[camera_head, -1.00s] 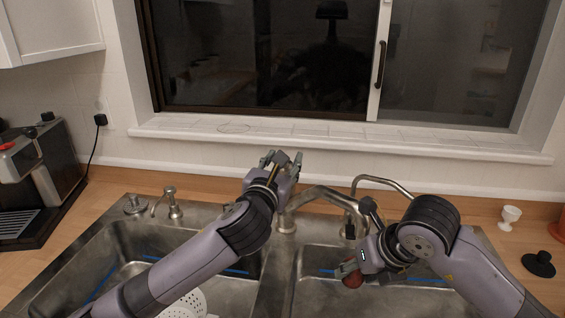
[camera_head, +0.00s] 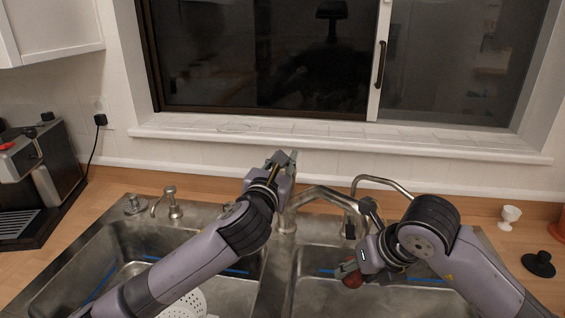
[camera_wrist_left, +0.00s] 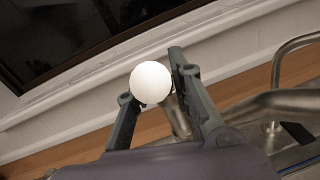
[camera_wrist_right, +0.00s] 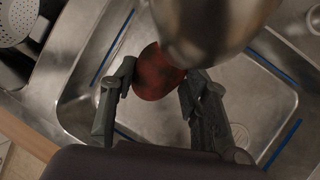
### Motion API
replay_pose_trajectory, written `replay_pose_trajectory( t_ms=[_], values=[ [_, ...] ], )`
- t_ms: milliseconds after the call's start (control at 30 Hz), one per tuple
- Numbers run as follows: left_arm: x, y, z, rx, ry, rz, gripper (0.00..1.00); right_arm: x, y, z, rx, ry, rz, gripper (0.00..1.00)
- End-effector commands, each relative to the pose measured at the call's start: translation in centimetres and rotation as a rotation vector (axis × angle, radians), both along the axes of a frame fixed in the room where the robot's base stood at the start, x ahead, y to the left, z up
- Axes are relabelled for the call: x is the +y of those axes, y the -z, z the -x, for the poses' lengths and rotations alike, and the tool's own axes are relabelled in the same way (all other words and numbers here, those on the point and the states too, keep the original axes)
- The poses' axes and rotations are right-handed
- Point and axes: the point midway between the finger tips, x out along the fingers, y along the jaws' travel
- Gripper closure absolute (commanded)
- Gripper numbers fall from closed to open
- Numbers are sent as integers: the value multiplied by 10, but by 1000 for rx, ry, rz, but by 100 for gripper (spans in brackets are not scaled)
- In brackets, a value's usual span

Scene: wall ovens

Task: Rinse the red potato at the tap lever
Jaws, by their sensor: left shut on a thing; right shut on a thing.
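The red potato (camera_head: 352,280) is held between the fingers of my right gripper (camera_head: 350,270), over the right sink basin close to the tap spout. In the right wrist view the potato (camera_wrist_right: 155,75) sits between the two fingertips, partly hidden by a metal tap part (camera_wrist_right: 210,25). My left gripper (camera_head: 280,160) is at the tap lever behind the sink. In the left wrist view its fingers are around the metal lever (camera_wrist_left: 178,118), and a plain white ball (camera_wrist_left: 151,82) covers part of it. The head view mostly hides the lever. No running water is visible.
The curved tap spout (camera_head: 325,192) and a thinner tap (camera_head: 385,180) stand between my arms. A white colander (camera_head: 185,303) sits in the left basin. A coffee machine (camera_head: 40,180) is at left; a white cup (camera_head: 510,216) and black stopper (camera_head: 539,262) are at right.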

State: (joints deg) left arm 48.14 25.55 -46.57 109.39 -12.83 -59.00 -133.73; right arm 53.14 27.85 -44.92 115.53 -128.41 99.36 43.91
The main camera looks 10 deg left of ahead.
Motion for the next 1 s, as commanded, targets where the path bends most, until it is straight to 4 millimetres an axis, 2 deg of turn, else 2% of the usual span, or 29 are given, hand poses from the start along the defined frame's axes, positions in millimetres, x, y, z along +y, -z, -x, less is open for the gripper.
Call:
replay_pose_trajectory(
  t_ms=[367,700,1000],
  values=[
    [1,-1,-1,3,-3,-2,100,0,0,0,-1,0,0,88],
    [1,-8,-6,113,-3,-3,100,0,0,0,-1,0,0,88],
    [1,-8,-6,119,-3,-4,100,0,0,0,-1,0,0,88]
  ],
)
